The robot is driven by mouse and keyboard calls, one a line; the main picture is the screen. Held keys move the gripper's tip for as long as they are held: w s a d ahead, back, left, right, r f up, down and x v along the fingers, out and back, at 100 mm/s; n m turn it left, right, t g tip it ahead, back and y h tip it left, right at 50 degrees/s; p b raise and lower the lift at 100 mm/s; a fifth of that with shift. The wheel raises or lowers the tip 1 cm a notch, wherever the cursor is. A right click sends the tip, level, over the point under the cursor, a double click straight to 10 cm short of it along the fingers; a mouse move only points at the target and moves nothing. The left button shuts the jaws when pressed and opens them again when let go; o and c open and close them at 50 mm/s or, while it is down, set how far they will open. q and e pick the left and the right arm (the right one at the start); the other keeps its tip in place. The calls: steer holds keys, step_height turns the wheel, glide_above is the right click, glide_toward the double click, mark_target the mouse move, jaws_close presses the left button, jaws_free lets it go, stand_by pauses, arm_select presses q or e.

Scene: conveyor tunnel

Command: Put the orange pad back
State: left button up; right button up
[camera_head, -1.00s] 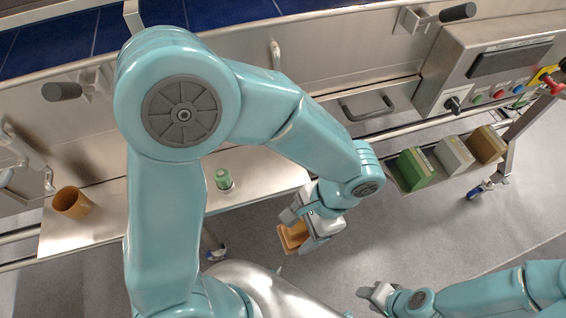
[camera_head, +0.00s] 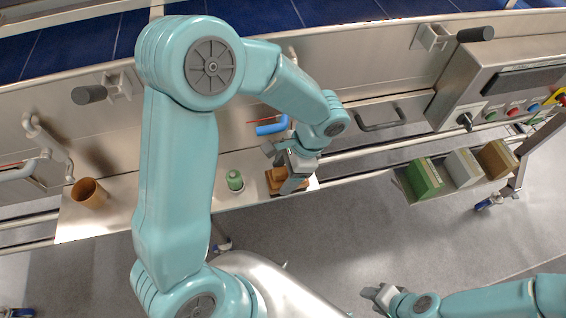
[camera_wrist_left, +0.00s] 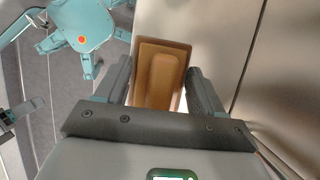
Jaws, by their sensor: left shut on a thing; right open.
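The orange pad (camera_head: 274,184) is a brown-orange block with a raised grip; in the left wrist view it (camera_wrist_left: 160,75) lies between the fingers. My left gripper (camera_head: 285,171) is shut on it over the right end of the steel shelf (camera_head: 110,224), just right of the green-capped jar (camera_head: 234,180). Whether the pad touches the shelf I cannot tell, since the gripper hides part of it. My right gripper (camera_head: 377,298) is open and empty at the bottom, low over the floor.
An orange-brown cup (camera_head: 89,193) stands on the shelf's left part. A blue handle (camera_head: 272,127) is close behind my left gripper. Green (camera_head: 424,178), grey (camera_head: 463,168) and tan (camera_head: 496,159) blocks stand in a rack at right, below the control panel (camera_head: 500,90).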

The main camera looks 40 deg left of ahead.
arm_select(q)
steer(key=shift+w+a+r, duration=0.1)
steer(key=shift+w+a, duration=0.55)
steer(key=shift+a, duration=0.05)
steer(key=shift+w+a+f+p, duration=0.1)
steer(key=shift+f+p, duration=0.1)
steer(key=shift+p, duration=0.3)
steer(key=shift+f, duration=0.25)
steer(key=shift+f+b, duration=0.15)
steer(key=shift+b, duration=0.25)
steer(key=o, duration=1.2)
steer(key=shift+c, duration=0.2)
